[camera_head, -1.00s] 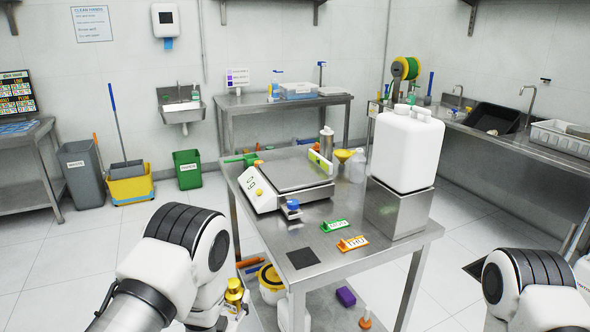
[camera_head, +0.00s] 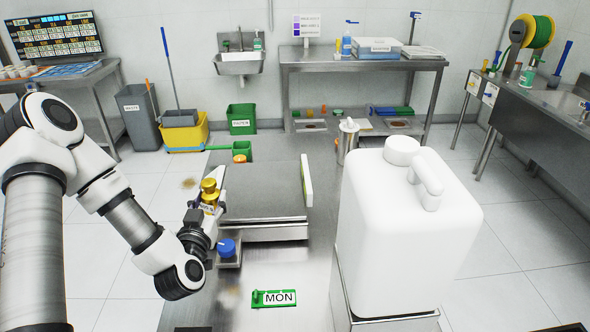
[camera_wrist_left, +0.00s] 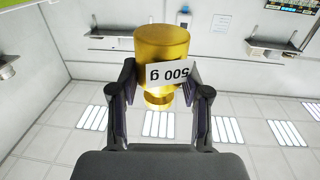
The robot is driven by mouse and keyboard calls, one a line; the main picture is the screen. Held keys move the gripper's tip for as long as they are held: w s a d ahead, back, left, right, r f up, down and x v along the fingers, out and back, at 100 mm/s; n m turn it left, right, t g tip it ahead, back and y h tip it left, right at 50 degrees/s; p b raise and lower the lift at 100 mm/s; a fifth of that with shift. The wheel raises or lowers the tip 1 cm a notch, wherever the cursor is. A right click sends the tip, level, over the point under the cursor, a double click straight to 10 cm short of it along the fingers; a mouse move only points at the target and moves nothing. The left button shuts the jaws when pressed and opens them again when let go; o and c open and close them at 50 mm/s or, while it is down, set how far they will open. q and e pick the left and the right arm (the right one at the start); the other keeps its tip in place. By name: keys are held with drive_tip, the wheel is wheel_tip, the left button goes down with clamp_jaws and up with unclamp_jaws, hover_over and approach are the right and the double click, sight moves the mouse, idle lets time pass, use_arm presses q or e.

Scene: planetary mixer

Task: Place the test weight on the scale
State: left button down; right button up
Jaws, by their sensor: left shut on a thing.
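The test weight (camera_head: 209,187) is a brass-coloured cylinder with a knob and a white label. In the left wrist view the test weight (camera_wrist_left: 162,45) sits between both fingers, its label reading 500 g upside down. My left gripper (camera_head: 206,208) is shut on it, at the left side of the scale. The scale (camera_head: 265,233) has a flat, bare steel plate (camera_head: 268,188). The weight appears left of the plate, in front of the scale's hidden control panel; its height above it is hard to tell. My right gripper is out of view.
A large white canister (camera_head: 400,230) on a steel stand fills the right of the table. A blue-topped object (camera_head: 227,248) stands by the scale's front left corner.

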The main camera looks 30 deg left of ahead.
use_arm(q)
drive_tip(key=shift+w, duration=0.2)
drive_tip(key=shift+w+d+r+t, duration=0.25)
drive_tip(key=shift+d+r+t, duration=0.05)
drive_tip(key=shift+d+r, duration=0.05)
drive_tip(key=w+d, duration=0.1)
drive_tip(key=w, duration=0.2)
drive_tip(key=w+d+p, duration=0.1)
drive_tip(key=w+d, duration=0.1)
drive_tip(key=w, duration=0.2)
drive_tip(key=w+d+f+p, duration=0.1)
drive_tip(key=w, duration=0.3)
drive_tip(key=shift+d+f, duration=0.1)
drive_tip(key=shift+d, duration=0.05)
drive_tip(key=shift+w+d+f, duration=0.1)
drive_tip(key=shift+w, duration=0.15)
drive_tip(key=f, duration=0.1)
drive_tip(key=f+p, duration=0.1)
drive_tip(key=f, duration=0.1)
drive_tip(key=shift+w+d+f+p, duration=0.1)
drive_tip(key=shift+w+f+p, duration=0.2)
drive_tip(key=shift+p, duration=0.05)
drive_tip(key=shift+f, duration=0.1)
drive_tip(key=shift+s, duration=0.15)
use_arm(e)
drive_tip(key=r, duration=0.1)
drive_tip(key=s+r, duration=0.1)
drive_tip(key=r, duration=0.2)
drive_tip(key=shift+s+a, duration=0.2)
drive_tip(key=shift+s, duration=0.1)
